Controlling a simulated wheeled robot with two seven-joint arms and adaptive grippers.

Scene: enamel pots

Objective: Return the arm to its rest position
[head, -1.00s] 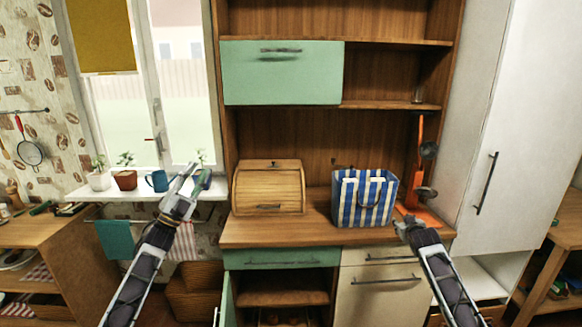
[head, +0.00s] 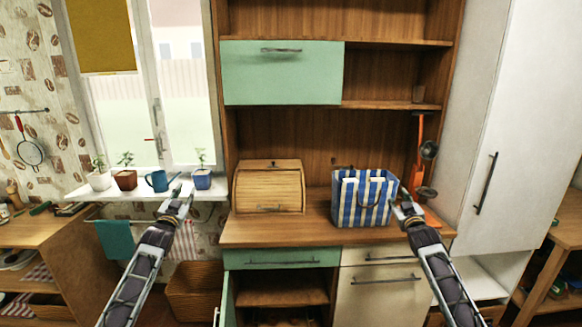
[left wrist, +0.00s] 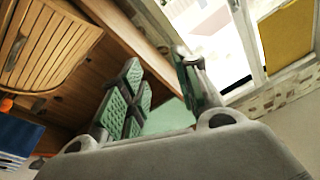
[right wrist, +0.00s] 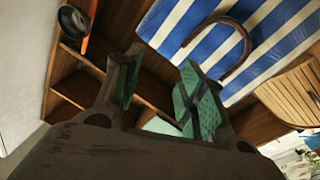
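My left arm (head: 140,275) reaches up from the lower left in the head view. Its gripper (head: 181,190) is in front of the window sill, empty. In the left wrist view its green-padded fingers (left wrist: 157,85) stand apart with nothing between them. My right arm (head: 447,280) comes up from the lower right, and its gripper (head: 404,194) is in front of the counter, at the right side of the striped bag (head: 360,200). In the right wrist view its fingers (right wrist: 160,85) are apart and empty; whether they touch the bag cannot be told.
A wooden bread box (head: 268,190) stands on the counter (head: 270,231) left of the bag. An orange stand (head: 418,160) is behind my right gripper. A blue mug (head: 157,181) and a blue pot (head: 202,179) stand on the window sill (head: 128,193).

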